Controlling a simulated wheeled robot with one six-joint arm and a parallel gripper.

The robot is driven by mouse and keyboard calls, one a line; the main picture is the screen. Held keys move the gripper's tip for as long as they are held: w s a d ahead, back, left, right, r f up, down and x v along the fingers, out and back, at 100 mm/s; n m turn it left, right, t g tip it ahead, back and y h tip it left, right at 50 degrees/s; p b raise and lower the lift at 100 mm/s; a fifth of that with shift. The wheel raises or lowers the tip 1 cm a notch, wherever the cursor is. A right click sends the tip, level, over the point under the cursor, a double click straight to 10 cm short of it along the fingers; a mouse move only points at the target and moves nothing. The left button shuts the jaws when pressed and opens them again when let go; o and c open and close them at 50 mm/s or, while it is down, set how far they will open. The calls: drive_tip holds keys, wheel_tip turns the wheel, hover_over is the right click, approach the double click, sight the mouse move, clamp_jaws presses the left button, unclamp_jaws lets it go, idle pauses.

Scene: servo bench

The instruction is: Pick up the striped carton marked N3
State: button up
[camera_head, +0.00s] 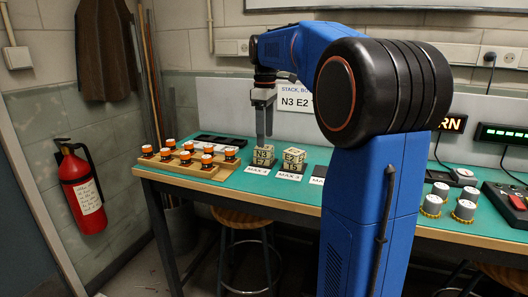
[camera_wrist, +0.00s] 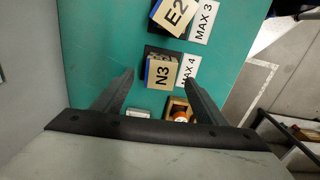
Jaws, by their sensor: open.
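The carton marked N3 (camera_head: 263,153) is tan and stands on the teal bench, on top of what looks like another carton. In the wrist view the N3 carton (camera_wrist: 161,74) shows its label and a blue strip along one edge. My gripper (camera_head: 264,138) is above the N3 carton, pointing down. In the wrist view the open fingers of my gripper (camera_wrist: 158,78) stand to the left and right of the N3 carton, with nothing held. Whether the fingertips are down at its height I cannot tell.
A second carton stack, topped by E2 (camera_wrist: 175,14), stands close to the right of N3 in the head view. A wooden tray (camera_head: 182,170) with several orange-and-white pieces is at left. White MAX labels (camera_head: 257,170) lie in front. Grey-white cylinders (camera_head: 465,210) stand at right.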

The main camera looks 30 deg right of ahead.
sight(264, 150)
wheel_tip(264, 150, down, 4)
drive_tip(key=shift+w+a, duration=0.1)
drive_tip(key=shift+a, duration=0.05)
drive_tip(key=c, duration=1.1)
drive_tip(key=shift+c, duration=0.2)
drive_tip(key=shift+r, duration=0.1)
